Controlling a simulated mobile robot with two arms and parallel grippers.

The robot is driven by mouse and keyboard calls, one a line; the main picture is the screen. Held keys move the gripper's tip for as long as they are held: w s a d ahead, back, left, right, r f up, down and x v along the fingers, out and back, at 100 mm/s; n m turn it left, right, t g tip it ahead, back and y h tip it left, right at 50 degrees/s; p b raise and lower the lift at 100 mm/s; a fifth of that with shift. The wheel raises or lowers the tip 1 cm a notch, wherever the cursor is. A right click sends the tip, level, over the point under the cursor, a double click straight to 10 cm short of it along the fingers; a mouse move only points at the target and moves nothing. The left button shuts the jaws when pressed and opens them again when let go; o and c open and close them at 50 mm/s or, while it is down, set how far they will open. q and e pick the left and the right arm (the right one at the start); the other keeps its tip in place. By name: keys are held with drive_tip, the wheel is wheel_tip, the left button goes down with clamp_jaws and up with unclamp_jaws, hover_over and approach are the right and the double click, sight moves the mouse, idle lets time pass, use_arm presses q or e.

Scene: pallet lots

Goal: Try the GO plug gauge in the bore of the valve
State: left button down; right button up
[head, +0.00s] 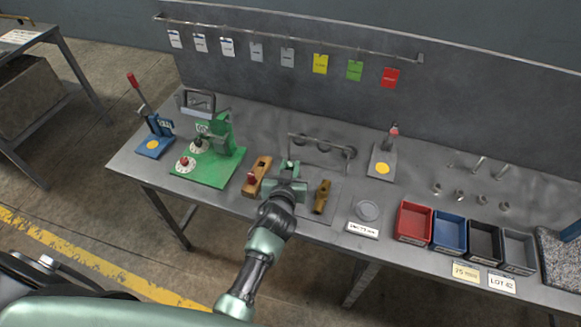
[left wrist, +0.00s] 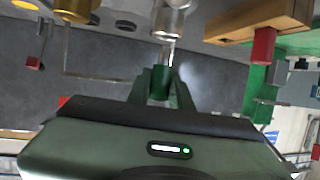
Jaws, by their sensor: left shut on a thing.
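My left gripper (head: 288,168) is shut on the green handle of the GO plug gauge (left wrist: 160,82), which shows between its fingers in the left wrist view. The gauge's thin metal end points at a silver round metal body (left wrist: 172,20), which may be the valve. I cannot tell whether the tip is inside a bore, touching or just in front of it. In the head view my gripper hides most of this spot. A brass-coloured part (head: 322,196) lies just right of the gripper and also shows in the left wrist view (left wrist: 75,8). My right gripper is not in view.
A wooden block (head: 262,172) with a red-handled piece stands close left of the gripper. A green fixture (head: 212,155) is further left. A metal rack (head: 320,145) stands behind. Red (head: 414,222), blue, black and grey bins are to the right.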

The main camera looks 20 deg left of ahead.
use_arm(q)
drive_tip(key=shift+d+f+b, duration=0.2)
drive_tip(key=shift+f+b, duration=0.5)
drive_tip(key=shift+r, duration=0.2)
